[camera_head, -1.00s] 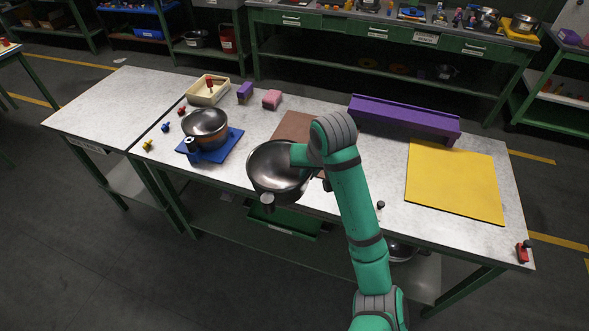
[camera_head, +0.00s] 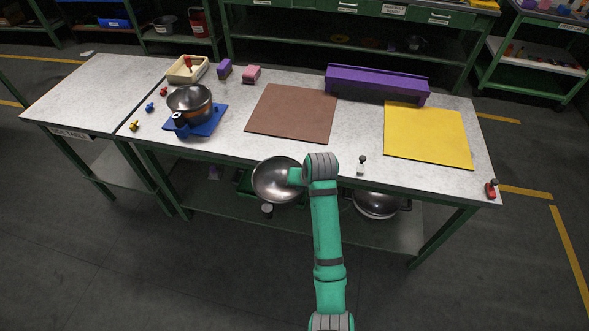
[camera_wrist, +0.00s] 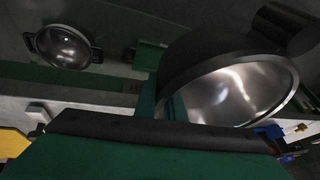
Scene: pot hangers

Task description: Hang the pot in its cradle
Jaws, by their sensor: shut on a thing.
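A steel pot (camera_head: 272,182) is in my gripper (camera_head: 298,177), in front of the table's front edge. My gripper is shut on the pot's right side; the fingers are mostly hidden. The pot's bowl fills the right of the wrist view (camera_wrist: 228,95), its inside facing the camera. A second steel pot (camera_head: 188,98) sits on a blue stand (camera_head: 215,121) at the table's left. A third pot (camera_head: 377,205) with two side handles rests on the lower shelf and also shows in the wrist view (camera_wrist: 62,47). I cannot tell which thing is the cradle.
A brown mat (camera_head: 291,113), a yellow mat (camera_head: 428,135) and a long purple block (camera_head: 377,84) lie on the table (camera_head: 345,145). A cream tray (camera_head: 186,69) stands at the back left. Small clamps stand near the front edge. The floor in front is clear.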

